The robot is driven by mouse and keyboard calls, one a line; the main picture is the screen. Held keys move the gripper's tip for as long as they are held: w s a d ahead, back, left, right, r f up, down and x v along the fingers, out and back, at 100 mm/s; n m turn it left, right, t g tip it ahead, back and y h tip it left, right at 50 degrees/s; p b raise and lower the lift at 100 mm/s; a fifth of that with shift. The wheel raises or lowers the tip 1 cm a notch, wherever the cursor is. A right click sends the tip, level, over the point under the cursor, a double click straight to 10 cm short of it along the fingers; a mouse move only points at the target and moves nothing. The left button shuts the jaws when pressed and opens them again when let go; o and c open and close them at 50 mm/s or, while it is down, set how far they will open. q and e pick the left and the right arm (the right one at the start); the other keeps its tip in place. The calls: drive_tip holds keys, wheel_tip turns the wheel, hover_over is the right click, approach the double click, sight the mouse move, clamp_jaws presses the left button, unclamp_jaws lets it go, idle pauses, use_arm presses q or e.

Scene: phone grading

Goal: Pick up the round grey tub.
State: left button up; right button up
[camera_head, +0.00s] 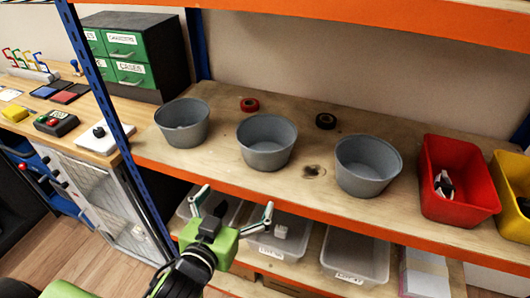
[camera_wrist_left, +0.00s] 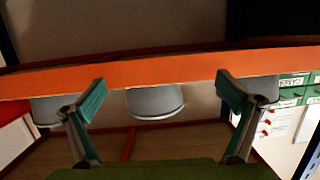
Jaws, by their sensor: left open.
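Three round grey tubs stand upright in a row on the wooden shelf: a left one (camera_head: 183,128), a middle one (camera_head: 267,148) and a right one (camera_head: 368,172). My left gripper (camera_head: 235,200) is open and empty, in front of the shelf's orange edge and apart from the tubs. In the left wrist view the spread fingers (camera_wrist_left: 160,82) frame one grey tub (camera_wrist_left: 155,103), seen beyond the orange edge, which hides part of it. Other tubs show partly behind the fingers there. My right gripper is not in view.
The orange shelf edge (camera_head: 300,208) lies between gripper and tubs. A red bin (camera_head: 455,208) and a yellow bin (camera_head: 512,170) stand right. Clear bins (camera_head: 355,262) sit on the lower shelf.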

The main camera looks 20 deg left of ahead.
sight(257, 163)
use_arm(q)
drive_tip(key=r, duration=0.1)
drive_tip(key=d+r+t, duration=0.1)
drive_tip(key=r, duration=0.1)
drive_tip(key=w+r+t, duration=0.1)
drive_tip(key=r, duration=0.1)
drive_tip(key=shift+d+h, duration=0.4)
drive_tip(key=w+p, duration=0.1)
drive_tip(key=w, duration=0.6)
drive_tip(key=shift+w+d+p, duration=0.15)
drive_tip(key=shift+w+p, duration=0.1)
drive_tip(key=shift+p, duration=0.1)
drive_tip(key=shift+w+d+f+p, duration=0.1)
drive_tip(key=shift+w+p, duration=0.15)
drive_tip(key=shift+w, duration=0.75)
drive_tip(key=shift+w+a+f+p, duration=0.1)
drive_tip(key=shift+w+p, duration=0.2)
drive_tip(key=shift+w, duration=0.7)
drive_tip(key=shift+w+d+f+p, duration=0.1)
drive_tip(key=shift+w+p, duration=0.15)
drive_tip(key=shift+w, duration=0.75)
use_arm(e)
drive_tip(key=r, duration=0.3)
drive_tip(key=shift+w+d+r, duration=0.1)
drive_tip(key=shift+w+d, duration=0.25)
use_arm(q)
drive_tip(key=c, duration=0.9)
